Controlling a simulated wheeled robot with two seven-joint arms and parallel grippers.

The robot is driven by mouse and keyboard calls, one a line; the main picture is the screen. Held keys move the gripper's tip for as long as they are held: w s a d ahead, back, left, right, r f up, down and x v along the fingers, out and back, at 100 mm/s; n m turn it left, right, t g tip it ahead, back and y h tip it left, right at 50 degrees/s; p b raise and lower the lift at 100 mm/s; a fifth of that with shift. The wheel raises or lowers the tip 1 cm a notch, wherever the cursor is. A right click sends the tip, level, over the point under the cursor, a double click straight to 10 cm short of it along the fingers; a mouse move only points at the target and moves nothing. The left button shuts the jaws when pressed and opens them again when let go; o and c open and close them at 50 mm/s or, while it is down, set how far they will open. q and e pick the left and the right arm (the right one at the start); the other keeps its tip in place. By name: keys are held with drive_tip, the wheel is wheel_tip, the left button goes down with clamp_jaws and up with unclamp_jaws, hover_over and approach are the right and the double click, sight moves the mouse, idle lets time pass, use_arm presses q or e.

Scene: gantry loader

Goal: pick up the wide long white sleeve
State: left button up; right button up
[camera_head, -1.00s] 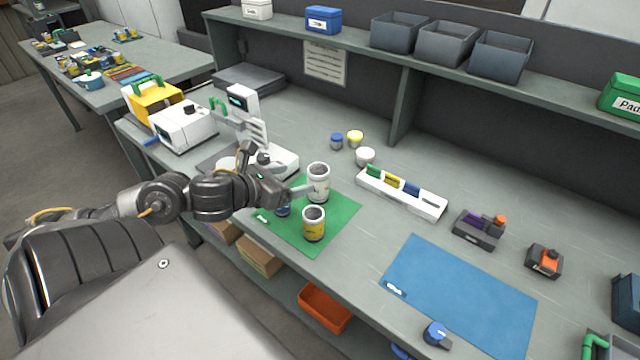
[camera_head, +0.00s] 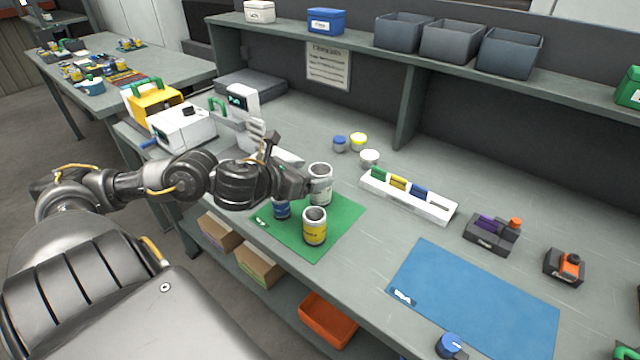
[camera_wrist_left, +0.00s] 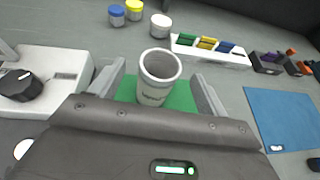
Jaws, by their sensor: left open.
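The wide long white sleeve (camera_head: 320,183) stands upright on the green mat (camera_head: 343,221), with an open top and a grey label. It also shows in the left wrist view (camera_wrist_left: 158,78), between the two fingers. My left gripper (camera_head: 300,180) is open, with its fingers beside the sleeve at the left and right in the wrist view (camera_wrist_left: 160,93). I cannot tell whether either finger touches the sleeve. My right gripper is not in view.
A yellow-banded can (camera_head: 314,227) and a blue can (camera_head: 282,208) stand close by on the green mat. A white rack (camera_head: 408,199) lies to the right. White and blue-lidded jars (camera_head: 369,159) stand behind.

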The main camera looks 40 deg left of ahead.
sight(327, 168)
use_arm(q)
drive_tip(key=x, duration=0.3)
drive_tip(key=shift+w+r+p, duration=0.1)
drive_tip(key=shift+r+p, duration=0.15)
drive_tip(key=shift+p, duration=0.15)
drive_tip(key=shift+w+f, duration=0.2)
drive_tip(key=shift+w, duration=0.15)
drive_tip(key=shift+d, duration=0.1)
use_arm(e)
drive_tip(key=shift+s+a+r, duration=0.3)
drive_tip(key=shift+a+r, duration=0.15)
drive_tip(key=shift+a, duration=0.15)
use_arm(q)
drive_tip(key=shift+c, duration=0.5)
use_arm(e)
drive_tip(key=shift+d, duration=0.1)
use_arm(q)
drive_tip(key=c, duration=1.4)
use_arm(e)
drive_tip(key=shift+w+r, duration=0.1)
drive_tip(key=shift+w, duration=0.15)
use_arm(q)
drive_tip(key=shift+o, duration=0.2)
drive_tip(key=shift+r, duration=0.1)
